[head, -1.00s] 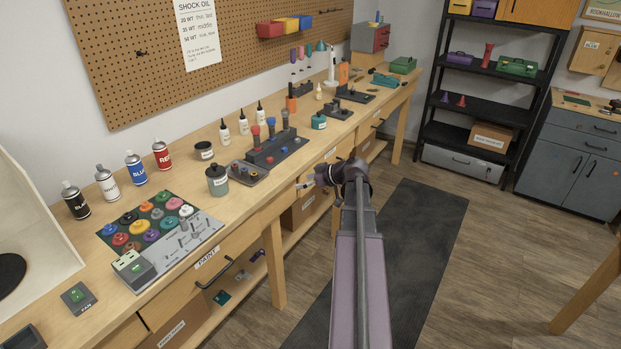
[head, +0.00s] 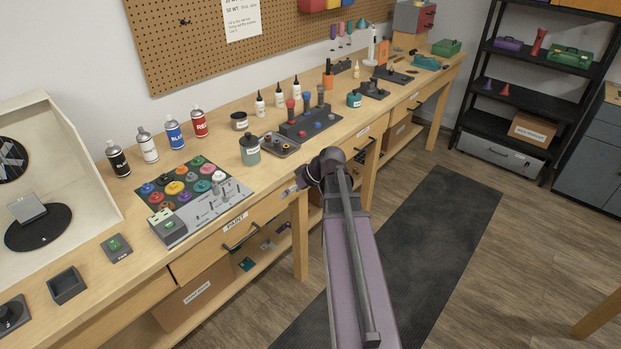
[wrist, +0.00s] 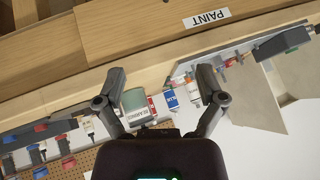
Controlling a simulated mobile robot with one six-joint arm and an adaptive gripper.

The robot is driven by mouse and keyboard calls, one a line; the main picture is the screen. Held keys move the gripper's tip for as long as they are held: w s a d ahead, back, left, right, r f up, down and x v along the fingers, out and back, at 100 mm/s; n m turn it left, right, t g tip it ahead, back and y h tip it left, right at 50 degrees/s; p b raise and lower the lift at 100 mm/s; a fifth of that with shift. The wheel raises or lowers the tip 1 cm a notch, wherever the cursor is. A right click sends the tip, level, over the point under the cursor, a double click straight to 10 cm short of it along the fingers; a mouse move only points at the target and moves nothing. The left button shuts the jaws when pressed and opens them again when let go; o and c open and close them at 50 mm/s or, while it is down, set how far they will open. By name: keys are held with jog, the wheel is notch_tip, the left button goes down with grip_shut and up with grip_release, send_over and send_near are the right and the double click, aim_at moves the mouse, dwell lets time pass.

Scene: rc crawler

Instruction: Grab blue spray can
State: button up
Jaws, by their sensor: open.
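The blue spray can (head: 174,133) stands upright at the back of the workbench in the head view, between the white can (head: 147,146) and the red can (head: 199,122). In the wrist view the blue can (wrist: 172,100) shows beyond and between my fingers, not touched by them. My gripper (wrist: 160,76) is open and empty. In the head view my gripper (head: 299,182) is at the bench's front edge, right of the cans and mostly hidden by my arm. A black can (head: 118,160) stands at the row's left end.
Paint pots on a tray (head: 236,200) lie in front of the cans. A grey-green jar (head: 250,152) and a dark small jar (head: 240,121) stand to their right. A spray booth (head: 88,165) is at left. The PAINT drawer (head: 215,243) is below.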

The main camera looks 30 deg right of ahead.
jog(key=s+a+f+m+g+h, duration=0.1)
jog(key=s+a+f+g+h, duration=0.1)
jog(key=a, duration=0.9)
jog(key=s+a+f+m+g+h, duration=0.1)
jog(key=s+a+f+g+h, duration=0.1)
jog(key=s+a, duration=0.5)
jog(key=shift+s+a+f+m+g+h, duration=0.3)
jog(key=shift+a+g+h, duration=0.5)
jog(key=shift+a, duration=1.2)
jog(key=shift+r, duration=0.1)
jog(key=shift+c, duration=0.2)
